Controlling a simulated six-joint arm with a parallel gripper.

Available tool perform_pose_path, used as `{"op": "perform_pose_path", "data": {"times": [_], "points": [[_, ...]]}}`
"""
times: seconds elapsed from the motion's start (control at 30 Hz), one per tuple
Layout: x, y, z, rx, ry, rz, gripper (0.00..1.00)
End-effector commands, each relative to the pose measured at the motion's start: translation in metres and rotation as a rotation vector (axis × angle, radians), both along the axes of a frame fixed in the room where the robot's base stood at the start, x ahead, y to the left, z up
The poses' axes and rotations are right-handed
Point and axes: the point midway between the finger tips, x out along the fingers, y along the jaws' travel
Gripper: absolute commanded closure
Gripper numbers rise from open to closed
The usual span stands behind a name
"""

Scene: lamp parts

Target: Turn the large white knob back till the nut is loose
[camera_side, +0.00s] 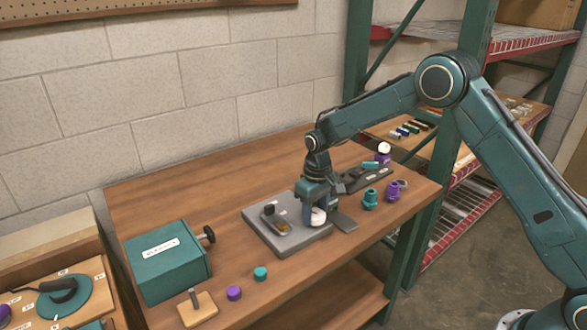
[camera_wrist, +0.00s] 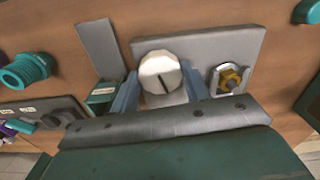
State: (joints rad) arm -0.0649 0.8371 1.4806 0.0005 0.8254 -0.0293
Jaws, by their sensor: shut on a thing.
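The large white knob (camera_wrist: 160,74) has a dark line across its face and stands at the grey plate (camera_side: 262,235). In the side view the knob (camera_side: 318,216) shows at the plate's right end, partly hidden by my gripper. My gripper (camera_side: 311,213) points down from above and is shut on the knob. In the wrist view my gripper (camera_wrist: 160,90) has one blue-grey finger on each side of the knob. A brass-coloured nut (camera_wrist: 231,77) sits in a light holder on the plate, to the knob's right in the wrist view. I cannot tell how tight it is.
A teal box (camera_side: 167,262) with a black side knob stands at the bench's left. Small purple (camera_side: 234,293) and teal (camera_side: 260,273) caps lie in front. Teal (camera_side: 370,199) and purple (camera_side: 393,191) fittings stand right of the plate. The bench's back left is clear.

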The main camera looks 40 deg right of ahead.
Motion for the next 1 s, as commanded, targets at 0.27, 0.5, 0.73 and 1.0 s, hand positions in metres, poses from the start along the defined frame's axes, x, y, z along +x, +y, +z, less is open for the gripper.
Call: {"op": "perform_pose_path", "data": {"times": [0.27, 0.5, 0.73, 1.0], "points": [[0.0019, 0.0, 0.0008, 0.0, -0.007, 0.261, 0.76], [0.0021, 0.0003, 0.0009, -0.001, -0.008, 0.489, 0.76], [0.0022, 0.0006, 0.0009, -0.001, -0.008, 0.705, 0.76], [0.0022, 0.001, 0.0011, -0.001, -0.009, 0.907, 0.76]]}}
